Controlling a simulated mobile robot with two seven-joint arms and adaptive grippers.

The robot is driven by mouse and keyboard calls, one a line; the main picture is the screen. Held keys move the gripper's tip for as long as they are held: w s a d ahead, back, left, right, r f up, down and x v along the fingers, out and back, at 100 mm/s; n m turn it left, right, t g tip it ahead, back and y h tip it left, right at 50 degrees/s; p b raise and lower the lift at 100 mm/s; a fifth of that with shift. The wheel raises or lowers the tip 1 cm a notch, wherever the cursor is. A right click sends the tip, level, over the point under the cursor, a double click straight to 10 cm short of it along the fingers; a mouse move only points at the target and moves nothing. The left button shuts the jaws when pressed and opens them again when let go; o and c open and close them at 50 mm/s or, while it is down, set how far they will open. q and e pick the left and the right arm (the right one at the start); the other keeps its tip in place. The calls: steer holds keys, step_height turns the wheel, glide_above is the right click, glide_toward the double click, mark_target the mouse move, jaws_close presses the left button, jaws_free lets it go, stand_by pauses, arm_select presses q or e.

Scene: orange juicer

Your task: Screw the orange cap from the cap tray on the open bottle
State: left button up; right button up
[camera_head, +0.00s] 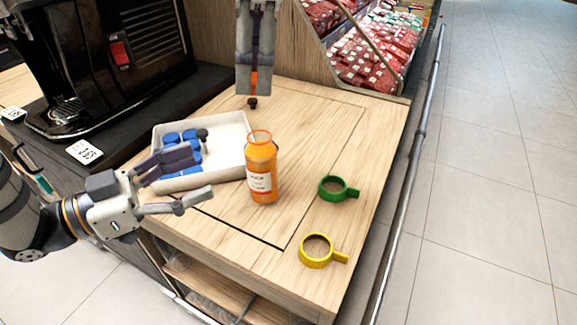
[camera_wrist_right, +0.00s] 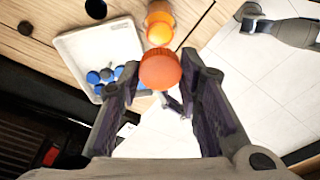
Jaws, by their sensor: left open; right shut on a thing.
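The open bottle (camera_head: 261,182), orange with a white label, stands upright on the wooden table beside the cap tray; it also shows in the right wrist view (camera_wrist_right: 159,22). The white cap tray (camera_head: 232,123) holds several blue caps (camera_head: 172,138); it shows in the right wrist view too (camera_wrist_right: 72,43). My right gripper (camera_head: 253,84) is shut on the orange cap (camera_wrist_right: 160,69), above the table and behind the bottle in the head view. My left gripper (camera_head: 201,172) is open, left of the bottle, with its fingers pointing toward it and apart from it.
A black machine (camera_head: 110,60) stands at the left. A rack of red packets (camera_head: 362,62) is behind. A small dark knob (camera_head: 252,103) is near the back.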

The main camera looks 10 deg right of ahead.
steer(key=shift+d+r, duration=0.1)
steer(key=shift+d, duration=0.05)
arm_select(q)
steer(key=shift+d+r, duration=0.15)
steer(key=shift+r, duration=0.05)
steer(key=x, duration=1.2)
steer(key=shift+r, duration=0.15)
jaws_close()
arm_select(e)
glide_above(257, 128)
steer(key=shift+d+f, duration=0.15)
steer(key=shift+f, duration=1.1)
steer(key=shift+d+f, duration=0.15)
steer(key=shift+f, duration=1.1)
steer(key=shift+f, duration=0.9)
